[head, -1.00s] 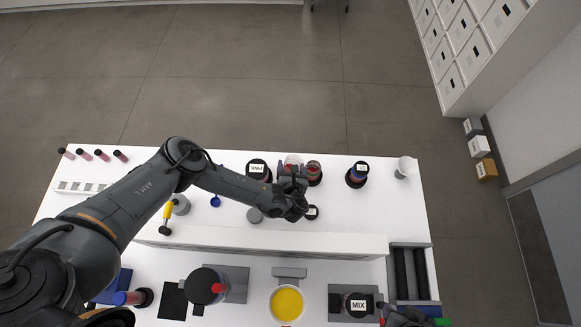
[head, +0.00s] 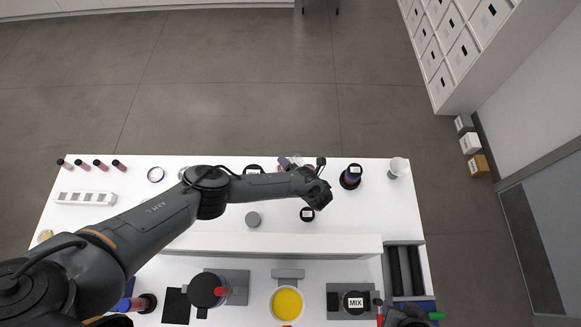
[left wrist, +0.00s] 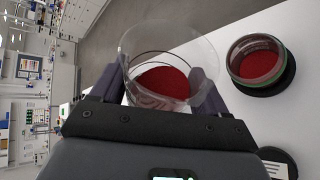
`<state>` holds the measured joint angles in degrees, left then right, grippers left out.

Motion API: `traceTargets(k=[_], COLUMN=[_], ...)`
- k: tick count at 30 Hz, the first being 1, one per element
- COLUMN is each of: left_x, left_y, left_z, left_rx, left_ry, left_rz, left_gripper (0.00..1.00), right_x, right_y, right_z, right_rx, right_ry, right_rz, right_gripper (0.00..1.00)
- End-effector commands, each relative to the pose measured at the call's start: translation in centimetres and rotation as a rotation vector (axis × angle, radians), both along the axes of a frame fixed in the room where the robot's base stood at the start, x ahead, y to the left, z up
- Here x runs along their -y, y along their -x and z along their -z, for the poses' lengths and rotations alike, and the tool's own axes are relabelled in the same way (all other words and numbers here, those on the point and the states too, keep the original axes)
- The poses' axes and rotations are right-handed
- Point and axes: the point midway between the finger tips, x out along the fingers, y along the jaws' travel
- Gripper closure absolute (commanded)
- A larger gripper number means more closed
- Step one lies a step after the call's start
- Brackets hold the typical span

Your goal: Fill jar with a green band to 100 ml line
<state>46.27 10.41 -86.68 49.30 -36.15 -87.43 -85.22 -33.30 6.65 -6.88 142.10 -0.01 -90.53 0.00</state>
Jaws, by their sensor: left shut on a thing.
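My left gripper (left wrist: 165,90) is shut on a clear beaker (left wrist: 195,50) holding dark red liquid, seen in the left wrist view. The jar with a green band (left wrist: 262,84) stands beside the beaker, apart from it in that view, with red contents and a black base. I cannot tell its fill level or its line.
A labelled black lid (head: 307,214) and a grey disc (head: 253,219) lie in front. A raised white ledge (head: 270,244) crosses the table. A yellow-filled bowl (head: 287,302) is nearer.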

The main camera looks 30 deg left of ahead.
Motion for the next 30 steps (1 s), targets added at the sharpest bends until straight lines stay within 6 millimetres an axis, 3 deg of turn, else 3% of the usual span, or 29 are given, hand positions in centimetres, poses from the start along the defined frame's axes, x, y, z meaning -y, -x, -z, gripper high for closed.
traceTargets(k=[15,30], left_x=[0.3,0.4], left_y=[-0.4,-0.5], left_z=[-2.0,-2.6], left_rx=[-0.301,-0.371], left_ry=[-0.246,-0.301], left_rz=[-0.001,0.001], left_gripper=[0.57,0.57], right_x=[0.0,0.2], right_y=[0.0,0.0], right_z=[1.9,2.5], right_rx=[0.001,0.001], right_ry=[0.001,0.008], right_rz=[-0.001,-0.006], right_gripper=[0.57,0.57])
